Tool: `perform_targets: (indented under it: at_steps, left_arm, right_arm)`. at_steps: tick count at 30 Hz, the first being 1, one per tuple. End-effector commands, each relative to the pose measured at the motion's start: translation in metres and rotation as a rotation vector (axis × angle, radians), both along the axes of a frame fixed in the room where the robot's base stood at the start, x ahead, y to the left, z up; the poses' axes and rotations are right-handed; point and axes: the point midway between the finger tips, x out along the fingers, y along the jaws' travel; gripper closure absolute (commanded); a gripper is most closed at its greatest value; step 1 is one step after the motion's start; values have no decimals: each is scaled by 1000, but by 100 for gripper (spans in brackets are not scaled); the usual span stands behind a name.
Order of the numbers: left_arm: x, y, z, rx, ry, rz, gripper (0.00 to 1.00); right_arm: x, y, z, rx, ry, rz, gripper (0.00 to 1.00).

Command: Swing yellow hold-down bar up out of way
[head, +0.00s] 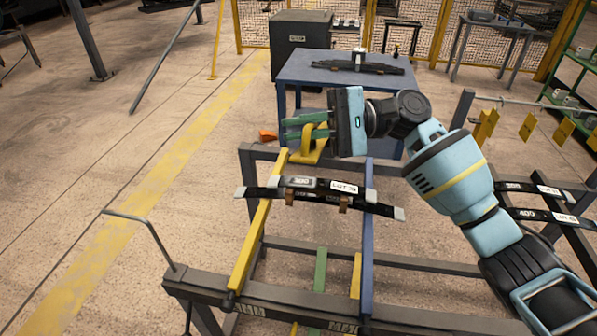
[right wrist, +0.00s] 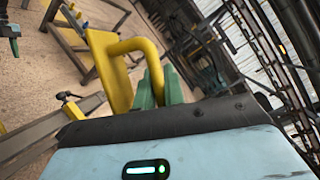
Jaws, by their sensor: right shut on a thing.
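The yellow hold-down bar (head: 250,248) runs along the left side of the near rack, from its front beam to its far end. A bent yellow handle (head: 312,154) shows at its far end. My right gripper (head: 305,129) has green fingers and is shut on this handle. My left gripper is not in the head view.
The near rack has a blue rail (head: 367,235) on its right and a grey front beam (head: 270,303). A blue table (head: 340,72) with another spring stands behind. A second rack with springs (head: 540,213) is at the right.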

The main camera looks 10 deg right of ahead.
Motion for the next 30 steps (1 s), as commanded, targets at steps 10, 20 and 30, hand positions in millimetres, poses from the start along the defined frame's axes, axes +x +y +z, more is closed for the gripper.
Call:
perform_targets:
  at_steps: [10, 20, 30]
  left_arm:
    - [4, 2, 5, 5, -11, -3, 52]
    - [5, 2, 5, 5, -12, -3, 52]
    - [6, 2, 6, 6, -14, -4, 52]
  right_arm:
    - [37, -11, 61, 46, 127, 3, 100]
    - [57, -17, 85, 64, 189, 4, 100]
    - [61, -19, 89, 66, 202, 2, 100]
